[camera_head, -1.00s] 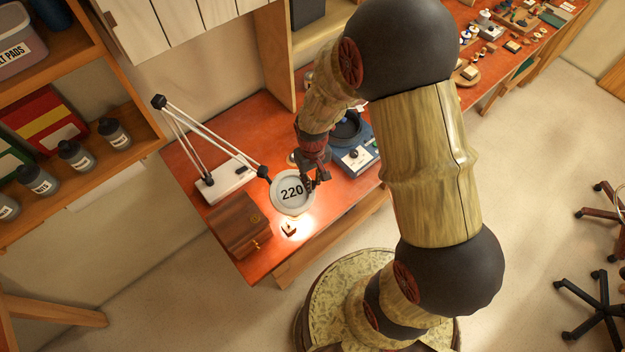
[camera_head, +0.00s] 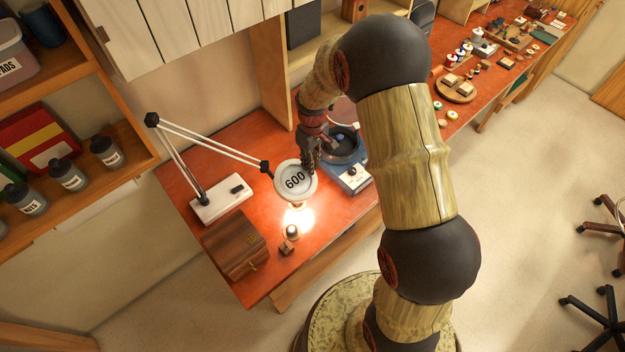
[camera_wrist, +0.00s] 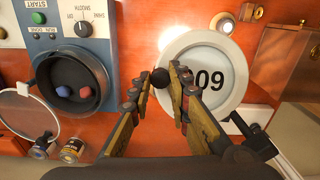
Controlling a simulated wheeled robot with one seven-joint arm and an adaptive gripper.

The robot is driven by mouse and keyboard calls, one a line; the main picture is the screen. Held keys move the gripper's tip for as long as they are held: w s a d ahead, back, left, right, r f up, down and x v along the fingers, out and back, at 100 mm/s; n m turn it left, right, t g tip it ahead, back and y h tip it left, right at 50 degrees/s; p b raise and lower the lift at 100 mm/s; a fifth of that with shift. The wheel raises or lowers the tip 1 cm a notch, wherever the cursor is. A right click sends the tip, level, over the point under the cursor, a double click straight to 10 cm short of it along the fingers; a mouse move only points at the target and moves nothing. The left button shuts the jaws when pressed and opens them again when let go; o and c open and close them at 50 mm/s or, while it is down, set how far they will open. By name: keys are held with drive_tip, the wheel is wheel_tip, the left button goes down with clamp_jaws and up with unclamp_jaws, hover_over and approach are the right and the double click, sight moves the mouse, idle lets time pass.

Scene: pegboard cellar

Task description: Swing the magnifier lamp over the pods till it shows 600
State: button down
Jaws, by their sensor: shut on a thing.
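The magnifier lamp has a white base (camera_head: 215,208), a jointed white arm and a round head (camera_head: 296,181) whose disc reads "600". In the wrist view, the lamp head (camera_wrist: 208,78) shows part of the number upside down. My gripper (camera_head: 311,160) is at the head's upper right edge. In the wrist view, my gripper (camera_wrist: 161,78) is shut on a small dark knob (camera_wrist: 160,79) beside the rim. A blue machine (camera_head: 351,177) stands right of the head. Its dark bowl (camera_wrist: 50,85) holds a blue and a red piece, possibly pods. The lamp head appears beside the bowl.
A wooden box (camera_head: 234,243) sits left of the lit spot. A small item (camera_head: 292,232) stands in the light. A round clear lid (camera_wrist: 20,108) and two small jars lie near the machine. Shelves with bottles (camera_head: 68,174) rise at left.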

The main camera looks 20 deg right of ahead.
drive_tip(key=shift+w, duration=0.25)
drive_tip(key=c, duration=1.7)
unclamp_jaws()
drive_tip(key=shift+o, duration=0.2)
drive_tip(key=shift+r, duration=0.1)
wheel_tip(320, 180, up, 12)
